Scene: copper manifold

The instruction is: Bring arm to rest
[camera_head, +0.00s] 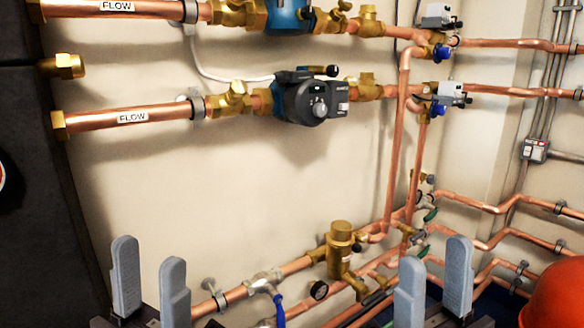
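My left gripper (150,285) shows at the bottom left of the head view, with its two grey fingers pointing up and apart. The space between the fingers is empty. My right gripper (434,285) shows at the bottom right of centre, also with two grey fingers apart and nothing between them. Both grippers are in front of the lower part of the copper manifold. I cannot tell that either one touches a pipe. Most of both arms is below the picture edge.
A pump (308,98) sits on the upper copper flow pipe (125,117). A brass valve (340,245) and a lever valve (265,283) are on the lower pipes. A dark cabinet (30,230) stands at left, a red rounded object (558,298) at right. The wall (240,190) between is bare.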

